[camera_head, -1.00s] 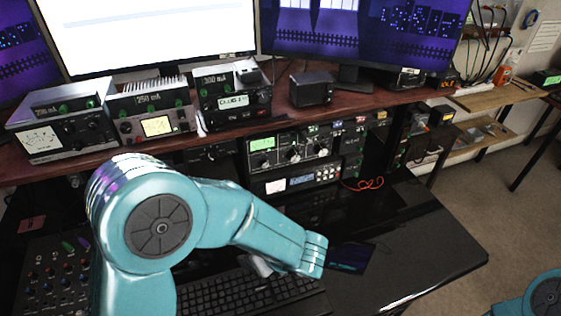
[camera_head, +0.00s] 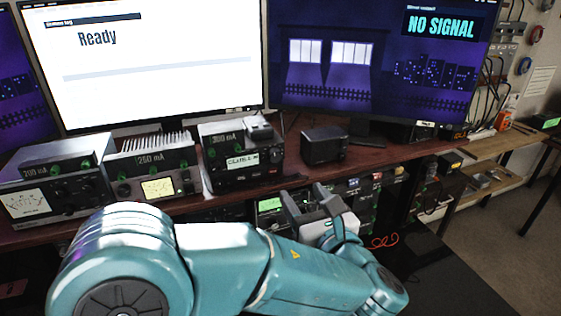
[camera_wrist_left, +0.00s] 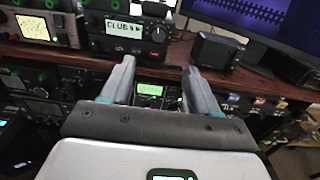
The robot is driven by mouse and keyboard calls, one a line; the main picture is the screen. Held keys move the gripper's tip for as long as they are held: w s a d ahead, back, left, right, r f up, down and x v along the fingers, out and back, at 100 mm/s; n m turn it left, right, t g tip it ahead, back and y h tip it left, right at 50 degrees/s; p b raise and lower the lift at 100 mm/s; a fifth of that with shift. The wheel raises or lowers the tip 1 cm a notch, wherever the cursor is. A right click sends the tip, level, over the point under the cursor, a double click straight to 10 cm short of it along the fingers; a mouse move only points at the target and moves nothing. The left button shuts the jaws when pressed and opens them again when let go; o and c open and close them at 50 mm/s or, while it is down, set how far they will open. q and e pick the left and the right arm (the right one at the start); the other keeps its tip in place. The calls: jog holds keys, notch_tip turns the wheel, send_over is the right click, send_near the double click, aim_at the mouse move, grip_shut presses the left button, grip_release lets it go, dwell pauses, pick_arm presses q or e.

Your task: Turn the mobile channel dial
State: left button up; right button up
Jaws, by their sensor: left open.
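A black radio (camera_head: 228,158) with a lit "CLUB" display stands on the wooden shelf. It carries a round dial (camera_head: 277,156) at its right end; I cannot read any label naming it as the mobile channel dial. In the left wrist view the radio (camera_wrist_left: 125,34) and its dial (camera_wrist_left: 158,34) are at the top, beyond the fingers. My left gripper (camera_head: 302,193) is open and empty, in front of the shelf, below and right of the dial, apart from it. Its two fingers also show in the left wrist view (camera_wrist_left: 159,70). My right gripper is out of view.
A black box (camera_head: 325,146) stands right of the radio. Two grey meter units (camera_head: 150,172) stand to its left. A lower equipment unit (camera_head: 270,204) with a green display sits under the shelf (camera_head: 400,160), partly hidden by my arm. Two monitors (camera_head: 150,60) stand behind.

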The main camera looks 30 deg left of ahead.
aim_at(276, 158)
pick_arm(q)
jog(key=x, duration=0.6)
jog(key=p+x, duration=0.1)
jog(key=x, duration=0.5)
jog(key=shift+s+a, duration=0.1)
jog(key=shift+a, duration=0.3)
jog(key=shift+w+a+f, duration=0.1)
jog(key=shift+w+a, duration=0.1)
jog(key=shift+w, duration=0.4)
jog(key=shift+s+a, duration=0.1)
jog(key=shift+s, duration=0.1)
jog(key=shift+c, duration=0.2)
jog(key=c, duration=1)
